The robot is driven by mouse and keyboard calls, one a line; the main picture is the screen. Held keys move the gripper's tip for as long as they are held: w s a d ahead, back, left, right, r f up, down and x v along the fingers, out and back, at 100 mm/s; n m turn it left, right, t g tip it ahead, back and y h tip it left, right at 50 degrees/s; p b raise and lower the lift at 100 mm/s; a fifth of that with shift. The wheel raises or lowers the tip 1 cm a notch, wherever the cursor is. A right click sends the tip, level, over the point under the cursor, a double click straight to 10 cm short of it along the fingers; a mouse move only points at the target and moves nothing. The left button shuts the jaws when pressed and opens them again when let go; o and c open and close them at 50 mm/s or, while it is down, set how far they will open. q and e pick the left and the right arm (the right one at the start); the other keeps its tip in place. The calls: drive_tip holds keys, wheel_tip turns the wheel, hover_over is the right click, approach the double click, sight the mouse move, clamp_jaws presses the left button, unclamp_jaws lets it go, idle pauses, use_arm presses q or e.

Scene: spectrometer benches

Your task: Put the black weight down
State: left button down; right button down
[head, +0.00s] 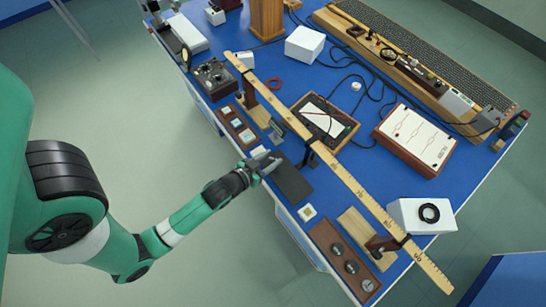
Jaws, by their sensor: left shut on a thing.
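My left gripper (266,163) is at the near-left edge of the blue bench, beside a dark grey flat pad (294,184). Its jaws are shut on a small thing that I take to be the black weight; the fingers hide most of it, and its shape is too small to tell. I cannot tell whether it touches the bench or pad. A long yellow ruler beam (345,178) runs diagonally past the gripper on stands. My right gripper is not in view.
A wooden tray (327,236) with several round weights lies at the near edge. A white box (408,222) carries a black ring (429,212). A meter (325,121), a small white-topped block (307,212) and a wooden strip (240,127) lie near the beam. The pad looks bare.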

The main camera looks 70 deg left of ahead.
sight(271, 162)
use_arm(q)
drive_tip(key=f+b, duration=0.3)
drive_tip(key=shift+w+a+f, duration=0.25)
drive_tip(key=shift+w+a, duration=0.05)
drive_tip(key=shift+w, duration=0.1)
drive_tip(key=shift+s+d+f, duration=0.1)
drive_tip(key=shift+f, duration=0.05)
drive_tip(key=shift+s+r, duration=0.1)
drive_tip(key=shift+r, duration=0.1)
drive_tip(key=shift+f, duration=0.25)
drive_tip(key=shift+c, duration=1.8)
unclamp_jaws()
